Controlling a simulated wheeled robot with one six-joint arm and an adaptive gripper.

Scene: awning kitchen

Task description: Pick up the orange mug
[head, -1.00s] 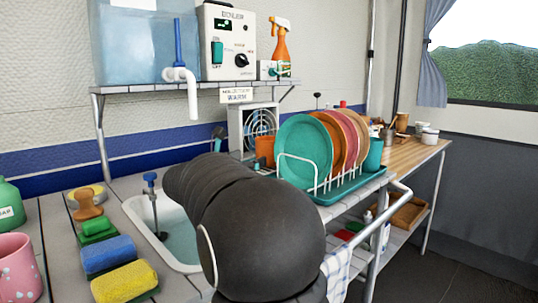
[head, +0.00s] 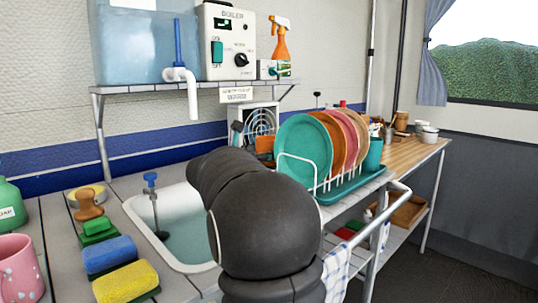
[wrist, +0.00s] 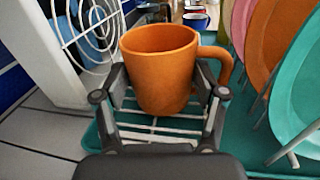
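The orange mug (wrist: 160,70) stands upright on the white wire rack in the wrist view, its handle pointing right. My gripper (wrist: 161,75) is open, with one finger on each side of the mug. The fingertips are close to its sides, and I see no clear grip on it. The handle passes beyond the right finger. In the head view a small part of the orange mug (head: 265,144) shows left of the plates; my own arm hides my gripper there.
Plates (head: 303,143) stand in the teal dish rack (head: 345,187) just right of the mug. A white-framed fan (wrist: 85,30) is close on the left. A teal cup (head: 374,155) is at the rack's right end. The sink (head: 180,235) lies left of my arm.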

